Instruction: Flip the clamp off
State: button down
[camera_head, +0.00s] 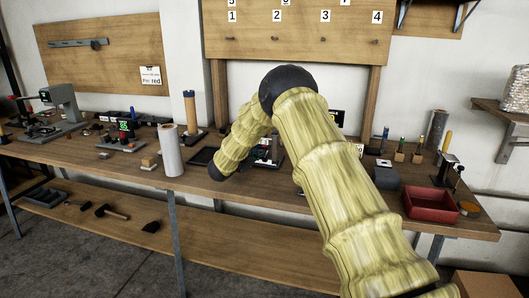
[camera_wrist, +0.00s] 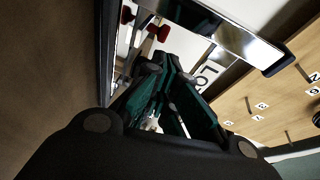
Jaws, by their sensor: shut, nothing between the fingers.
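In the wrist view, my gripper (camera_wrist: 160,68) points up the picture, its dark and teal fingers drawn together at the tips with nothing held. Just beyond the tips are small red-ended parts (camera_wrist: 158,31) on pale metal. They may belong to the clamp, but I cannot tell its shape or whether it is on or off. Contact with the fingertips cannot be judged. In the head view, my yellowish arm covers the middle of the bench, and I cannot clearly make out the gripper or the clamp there.
A shiny metal bar (camera_wrist: 235,38) crosses close by in the wrist view. In the head view, the wooden workbench (camera_head: 235,199) carries a white cylinder (camera_head: 171,150) left of my arm. A red bin (camera_head: 430,205) and a grey block (camera_head: 386,178) stand right of it.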

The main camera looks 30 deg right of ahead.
jog(key=shift+v, duration=1.6)
